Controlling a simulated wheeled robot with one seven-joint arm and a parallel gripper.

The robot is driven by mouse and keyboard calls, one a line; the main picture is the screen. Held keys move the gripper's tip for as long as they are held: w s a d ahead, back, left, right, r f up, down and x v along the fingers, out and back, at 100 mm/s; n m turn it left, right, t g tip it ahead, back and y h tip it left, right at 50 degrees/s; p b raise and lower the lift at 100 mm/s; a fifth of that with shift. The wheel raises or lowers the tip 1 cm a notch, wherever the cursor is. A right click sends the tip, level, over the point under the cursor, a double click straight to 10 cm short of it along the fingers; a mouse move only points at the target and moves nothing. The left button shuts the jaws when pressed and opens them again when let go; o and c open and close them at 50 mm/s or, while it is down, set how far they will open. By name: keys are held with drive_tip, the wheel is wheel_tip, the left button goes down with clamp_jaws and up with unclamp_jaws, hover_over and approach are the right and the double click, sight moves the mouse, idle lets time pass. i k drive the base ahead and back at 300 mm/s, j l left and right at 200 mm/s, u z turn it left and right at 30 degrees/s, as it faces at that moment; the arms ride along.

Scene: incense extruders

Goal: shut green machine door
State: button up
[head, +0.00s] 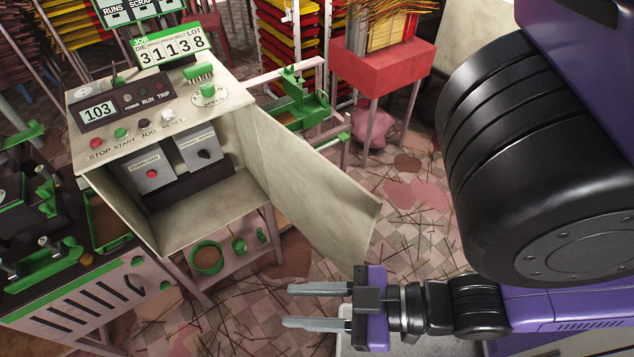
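The machine cabinet (160,150) stands at the left centre, cream coloured, with a control panel of buttons and a "103" display on top. Green shows on its job sign and on parts around it. Its cream door (310,185) hangs wide open, swung out to the right, with the cabinet's inside exposed. My gripper (287,306) is below the door's lower edge in the picture, its two grey fingers pointing left. The fingers are apart with nothing between them. It does not appear to touch the door, though the depth between them is hard to judge.
A green-fitted bench (80,299) stands at the left. A low shelf (238,277) with green rings sits under the cabinet. A red table (388,66) and racks of red and yellow trays (290,45) stand behind. Patterned floor (415,225) right of the door is open, littered with sticks.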

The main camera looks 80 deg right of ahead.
sight(337, 214)
drive_tip(key=k+l+z, duration=0.15)
drive_tip(key=k+l, duration=1.4)
